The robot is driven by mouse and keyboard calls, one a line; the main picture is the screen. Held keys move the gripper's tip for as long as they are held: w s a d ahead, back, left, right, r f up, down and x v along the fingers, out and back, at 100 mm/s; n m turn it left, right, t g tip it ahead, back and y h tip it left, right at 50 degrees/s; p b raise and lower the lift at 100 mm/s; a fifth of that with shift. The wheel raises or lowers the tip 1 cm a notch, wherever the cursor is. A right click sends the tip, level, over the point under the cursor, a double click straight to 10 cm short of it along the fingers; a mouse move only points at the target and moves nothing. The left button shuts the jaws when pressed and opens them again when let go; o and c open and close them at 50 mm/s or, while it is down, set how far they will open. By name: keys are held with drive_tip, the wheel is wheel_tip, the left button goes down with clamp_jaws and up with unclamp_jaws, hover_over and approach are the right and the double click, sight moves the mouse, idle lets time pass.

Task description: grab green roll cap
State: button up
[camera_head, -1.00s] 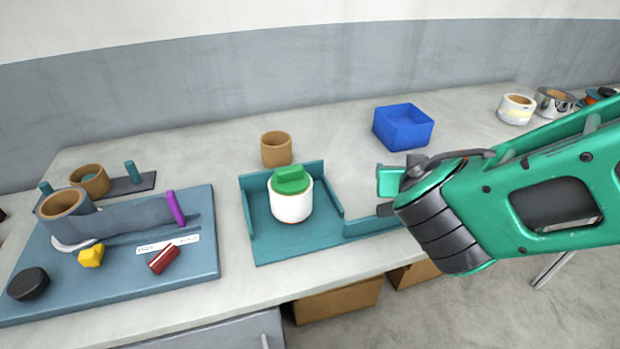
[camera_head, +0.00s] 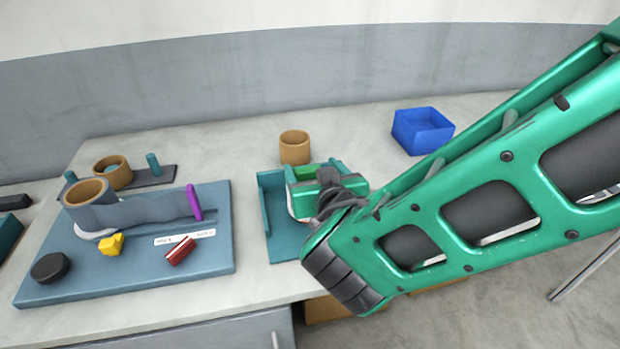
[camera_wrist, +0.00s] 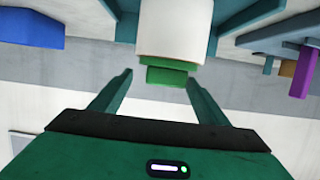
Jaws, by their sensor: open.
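The green roll cap (camera_wrist: 167,75) sits on top of a white roll (camera_wrist: 175,30), which appears upside down in the wrist view. My gripper (camera_wrist: 158,84) is open, its two fingers to either side of the cap's line and the cap just beyond or level with the tips. I cannot tell whether a finger touches it. In the head view, my gripper (camera_head: 318,185) covers most of the roll and cap. Only a sliver of green shows there.
The roll stands in a teal tray (camera_head: 272,215) with raised walls. A brown ring (camera_head: 295,148) stands behind it, and a blue box (camera_head: 422,131) is at the back right.

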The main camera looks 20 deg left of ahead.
sight(307, 168)
drive_tip(key=shift+s+a+f+x, duration=0.1)
drive_tip(key=shift+x, duration=0.75)
drive_tip(key=shift+s+a+f+x, duration=0.1)
drive_tip(key=shift+x, duration=0.75)
drive_tip(key=shift+s+a+x, duration=0.1)
drive_tip(key=shift+x, duration=0.8)
drive_tip(key=shift+d, duration=0.1)
drive_tip(key=c, duration=1.1)
